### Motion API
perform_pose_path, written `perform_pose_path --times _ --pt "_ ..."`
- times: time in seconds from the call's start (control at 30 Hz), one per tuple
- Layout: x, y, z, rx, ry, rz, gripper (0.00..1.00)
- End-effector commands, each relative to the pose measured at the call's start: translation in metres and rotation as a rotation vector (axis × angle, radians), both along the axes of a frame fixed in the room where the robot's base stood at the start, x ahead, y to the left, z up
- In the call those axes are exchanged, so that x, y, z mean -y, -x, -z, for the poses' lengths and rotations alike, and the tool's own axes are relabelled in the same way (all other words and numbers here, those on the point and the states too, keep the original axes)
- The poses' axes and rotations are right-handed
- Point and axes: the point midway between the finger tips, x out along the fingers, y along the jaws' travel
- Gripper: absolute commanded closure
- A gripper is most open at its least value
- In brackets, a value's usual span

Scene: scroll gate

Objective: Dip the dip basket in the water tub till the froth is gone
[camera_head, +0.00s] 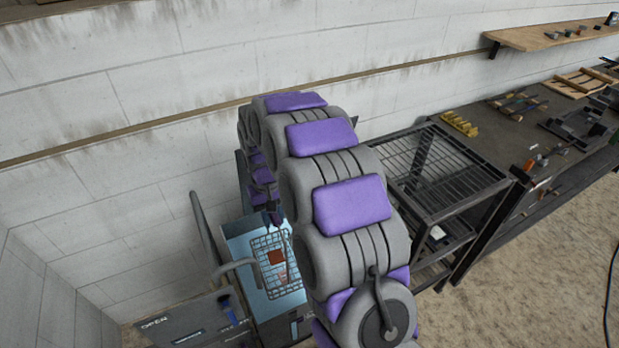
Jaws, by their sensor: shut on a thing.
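The water tub (240,229) stands against the wall at the lower middle, with a pale blue inside. The dip basket (293,289) is a dark wire grid basket within the tub's outline. A reddish-brown block (276,257) and a smaller pinkish piece (283,278) show in it. My gripper (273,217) is at the basket's upper end, shut on it; its fingertips are small and dark here. My arm hides the tub's right side. I cannot tell how deep the basket sits, and no froth is clearly visible.
A grey panel marked OPEN (180,325) stands at the tub's front left, with a curved grey bar (205,230) beside the tub. A black wire-shelf rack (440,170) is to the right, then a cluttered workbench (505,150). The sandy floor at lower right is mostly clear.

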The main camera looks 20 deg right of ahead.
Motion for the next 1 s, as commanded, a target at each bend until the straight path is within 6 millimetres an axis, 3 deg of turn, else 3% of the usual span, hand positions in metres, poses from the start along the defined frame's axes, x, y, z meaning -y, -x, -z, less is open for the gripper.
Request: perform_pose_path --times 0.17,0.37,0.8,1.0 --pt "0.011 -0.002 -0.005 0.005 0.000 0.079 1.00" --pt "0.036 -0.008 -0.017 0.013 0.003 0.318 1.00" --pt "0.118 -0.016 -0.052 0.020 0.008 1.144 1.00" --pt "0.147 -0.017 -0.060 0.014 0.005 1.409 1.00"
